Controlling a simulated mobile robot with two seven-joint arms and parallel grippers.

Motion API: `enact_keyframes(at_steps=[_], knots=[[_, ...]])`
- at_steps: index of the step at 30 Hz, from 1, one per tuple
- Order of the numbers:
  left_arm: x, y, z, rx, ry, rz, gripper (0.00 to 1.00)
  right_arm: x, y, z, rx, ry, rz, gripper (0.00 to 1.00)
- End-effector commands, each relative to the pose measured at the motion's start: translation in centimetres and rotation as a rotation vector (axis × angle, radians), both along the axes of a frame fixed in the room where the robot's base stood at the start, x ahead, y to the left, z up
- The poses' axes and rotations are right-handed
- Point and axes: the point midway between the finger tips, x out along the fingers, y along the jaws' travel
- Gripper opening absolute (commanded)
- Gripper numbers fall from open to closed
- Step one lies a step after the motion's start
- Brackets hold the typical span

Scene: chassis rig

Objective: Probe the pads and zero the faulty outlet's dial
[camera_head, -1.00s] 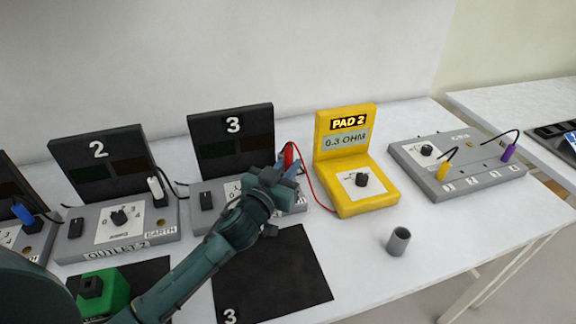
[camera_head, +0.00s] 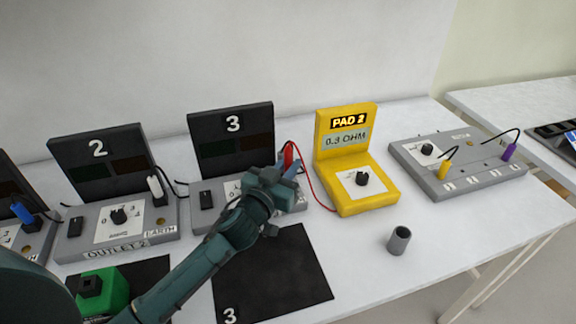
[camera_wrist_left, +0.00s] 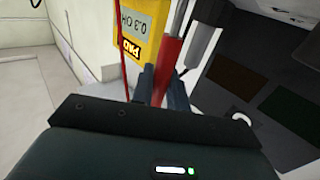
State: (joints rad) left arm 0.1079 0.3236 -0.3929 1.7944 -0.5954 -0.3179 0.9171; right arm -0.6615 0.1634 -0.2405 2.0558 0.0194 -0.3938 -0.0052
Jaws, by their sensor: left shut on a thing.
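My left gripper (camera_head: 286,176) is shut on a red probe (camera_head: 288,154) at the right side of outlet 3 (camera_head: 205,212). The red probe (camera_wrist_left: 171,58) also stands between the fingers in the left wrist view, beside a grey-white plug (camera_wrist_left: 202,44). A red lead runs from the probe to the yellow meter (camera_head: 372,195), whose display reads "PAD 2" and "0.3 OHM". My gripper hides most of outlet 3's dial and the probe tip. Outlet 2 (camera_head: 75,247) has its dial (camera_head: 119,216) in view and a white plug (camera_head: 156,186). My right gripper is not in view.
A dark mat (camera_head: 275,275) marked 3 lies before outlet 3. A green block (camera_head: 105,290) is at lower left. A small grey cup (camera_head: 399,240) stands in front of the meter. A grey box (camera_head: 470,185) with yellow and purple plugs sits at right. The table's front right is clear.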

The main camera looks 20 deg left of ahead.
Motion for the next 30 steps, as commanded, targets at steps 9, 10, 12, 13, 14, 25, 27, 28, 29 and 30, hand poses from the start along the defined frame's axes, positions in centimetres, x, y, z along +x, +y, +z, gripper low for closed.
enact_keyframes(at_steps=[9, 10, 12, 13, 14, 25, 27, 28, 29, 30], knots=[[0.00, 0.00, -0.45, 0.000, 0.000, 0.000, 0.00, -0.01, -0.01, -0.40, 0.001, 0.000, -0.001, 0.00], [0.00, 0.00, -0.49, 0.000, 0.000, 0.000, 0.00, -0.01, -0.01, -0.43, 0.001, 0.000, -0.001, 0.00], [0.00, 0.00, -0.57, 0.000, 0.000, 0.000, 0.00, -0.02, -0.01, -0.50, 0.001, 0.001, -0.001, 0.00], [0.00, 0.00, -0.61, 0.000, 0.000, 0.000, 0.00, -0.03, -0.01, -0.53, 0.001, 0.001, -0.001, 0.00], [0.00, 0.00, -0.65, 0.000, 0.000, 0.000, 0.00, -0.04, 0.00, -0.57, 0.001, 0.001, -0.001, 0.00], [-0.01, 0.00, -0.84, -0.001, 0.002, 0.000, 0.00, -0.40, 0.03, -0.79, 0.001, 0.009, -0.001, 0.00], [-0.02, -0.01, -0.87, 0.000, 0.003, 0.000, 0.00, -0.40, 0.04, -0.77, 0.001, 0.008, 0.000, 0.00], [-0.02, -0.01, -0.87, 0.000, 0.003, 0.000, 0.00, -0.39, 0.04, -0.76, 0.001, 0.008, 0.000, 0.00], [-0.02, -0.01, -0.88, 0.000, 0.003, 0.000, 0.00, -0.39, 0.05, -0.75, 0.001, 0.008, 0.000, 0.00], [-0.02, -0.01, -0.90, 0.000, 0.003, 0.000, 0.00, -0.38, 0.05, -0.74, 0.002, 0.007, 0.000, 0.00]])
